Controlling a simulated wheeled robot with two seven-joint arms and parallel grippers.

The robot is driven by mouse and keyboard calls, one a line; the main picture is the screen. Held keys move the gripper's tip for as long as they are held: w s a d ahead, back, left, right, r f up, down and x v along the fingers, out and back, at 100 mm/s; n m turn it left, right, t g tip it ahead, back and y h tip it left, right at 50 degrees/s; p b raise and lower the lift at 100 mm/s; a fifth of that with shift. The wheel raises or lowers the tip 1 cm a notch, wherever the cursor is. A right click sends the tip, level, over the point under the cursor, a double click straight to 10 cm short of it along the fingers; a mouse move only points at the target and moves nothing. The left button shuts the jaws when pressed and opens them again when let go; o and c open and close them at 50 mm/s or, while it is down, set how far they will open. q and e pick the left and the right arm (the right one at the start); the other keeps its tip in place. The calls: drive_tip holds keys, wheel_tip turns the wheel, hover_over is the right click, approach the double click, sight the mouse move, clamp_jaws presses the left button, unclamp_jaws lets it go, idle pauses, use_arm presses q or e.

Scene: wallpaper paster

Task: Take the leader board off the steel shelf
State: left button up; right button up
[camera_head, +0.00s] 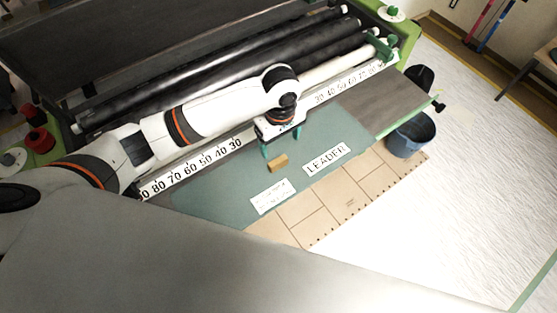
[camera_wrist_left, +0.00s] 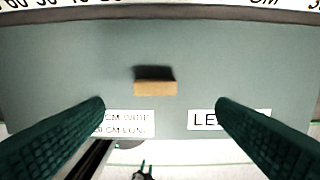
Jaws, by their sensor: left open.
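The leader board (camera_head: 215,190) appears to be the grey-green sheet lying flat on the steel shelf (camera_head: 385,98). It bears a LEADER label (camera_head: 326,158), a second white label (camera_head: 272,196) and a small tan wooden block (camera_head: 278,163). In the left wrist view the block (camera_wrist_left: 155,87) lies beyond the fingertips, centred between them. My left gripper (camera_head: 283,146) is open and empty above the board, close to the block; its fingers frame the block in the wrist view (camera_wrist_left: 160,103). A small dark, green-tipped shape at that view's bottom edge may be my right gripper.
Long rollers (camera_head: 215,75) and a numbered ruler strip (camera_head: 195,165) run behind the board. Brown cardboard (camera_head: 345,195) shows along its near side. A dark bucket (camera_head: 411,135) stands beyond the shelf's right end. The pale floor at the right is clear.

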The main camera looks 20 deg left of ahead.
sight(278, 161)
use_arm(q)
drive_tip(key=shift+s+f, duration=0.2)
drive_tip(key=shift+f, duration=0.95)
drive_tip(key=shift+w+f, duration=0.1)
drive_tip(key=shift+f, duration=0.25)
drive_tip(key=shift+a+f, duration=0.1)
drive_tip(key=shift+f, duration=0.2)
drive_tip(key=f, duration=0.1)
drive_tip(key=f+p, duration=0.1)
drive_tip(key=f, duration=0.1)
drive_tip(key=shift+s+a+f, duration=0.1)
drive_tip(key=shift+s+f, duration=0.15)
drive_tip(key=shift+f, duration=0.6)
drive_tip(key=shift+c, duration=1.1)
drive_tip(key=c, duration=1)
use_arm(e)
drive_tip(key=shift+s+d+r, duration=0.15)
drive_tip(key=shift+s+r, duration=0.4)
drive_tip(key=shift+r, duration=0.25)
